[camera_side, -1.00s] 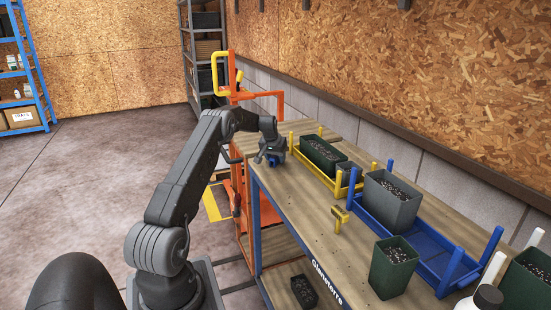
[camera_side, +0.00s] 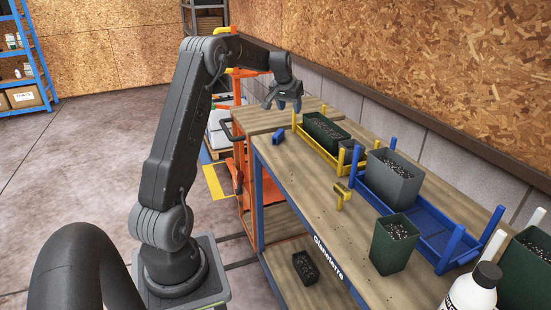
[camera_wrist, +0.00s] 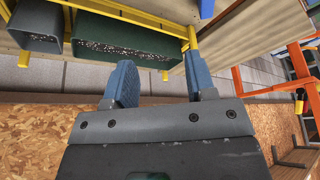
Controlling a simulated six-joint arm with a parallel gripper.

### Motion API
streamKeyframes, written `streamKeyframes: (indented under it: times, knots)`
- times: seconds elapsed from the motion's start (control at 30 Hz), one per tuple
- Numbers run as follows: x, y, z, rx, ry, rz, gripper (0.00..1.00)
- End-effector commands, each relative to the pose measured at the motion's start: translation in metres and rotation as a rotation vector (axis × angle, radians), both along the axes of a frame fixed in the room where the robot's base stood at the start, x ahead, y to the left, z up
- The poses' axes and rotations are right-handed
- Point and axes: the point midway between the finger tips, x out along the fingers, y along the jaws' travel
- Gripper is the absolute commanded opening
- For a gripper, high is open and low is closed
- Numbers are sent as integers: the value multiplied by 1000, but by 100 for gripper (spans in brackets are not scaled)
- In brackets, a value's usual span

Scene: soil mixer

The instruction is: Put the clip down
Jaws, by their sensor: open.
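A small blue clip (camera_side: 278,137) rests on the wooden bench top (camera_side: 310,190) near its far left corner. My gripper (camera_side: 283,106) is above and beyond the clip, clear of the bench, with its fingers apart and nothing between them. In the wrist view my gripper (camera_wrist: 157,78) also shows two blue-grey fingers, spread and empty. A yellow clip (camera_side: 342,194) stands on the bench nearer the front edge.
A yellow tray (camera_side: 317,147) holds a dark green pot (camera_side: 326,132). A blue tray (camera_side: 425,236) holds a grey pot (camera_side: 394,176). Another green pot (camera_side: 394,245) stands in front. A white bottle (camera_side: 470,293) is at lower right. Bench top is bare around the blue clip.

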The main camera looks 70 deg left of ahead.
Motion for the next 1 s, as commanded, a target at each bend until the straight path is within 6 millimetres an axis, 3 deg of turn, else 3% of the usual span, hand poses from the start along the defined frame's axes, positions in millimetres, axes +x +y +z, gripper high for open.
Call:
streamKeyframes:
  times: [0.03,0.13,0.23,0.37,0.5,0.6,0.7,0.83,1.0]
  knots:
    - [7,-40,23,8,-9,-49,51]
    - [6,-112,53,13,-16,-133,51]
    - [-7,-181,75,19,-25,-215,51]
    - [-40,-263,93,25,-38,-322,51]
    - [-91,-338,98,29,-54,-437,51]
    - [-133,-380,91,31,-64,-516,51]
    - [-172,-410,79,31,-73,-587,51]
    - [-208,-431,62,29,-83,-651,51]
    - [-228,-440,51,28,-87,-685,51]
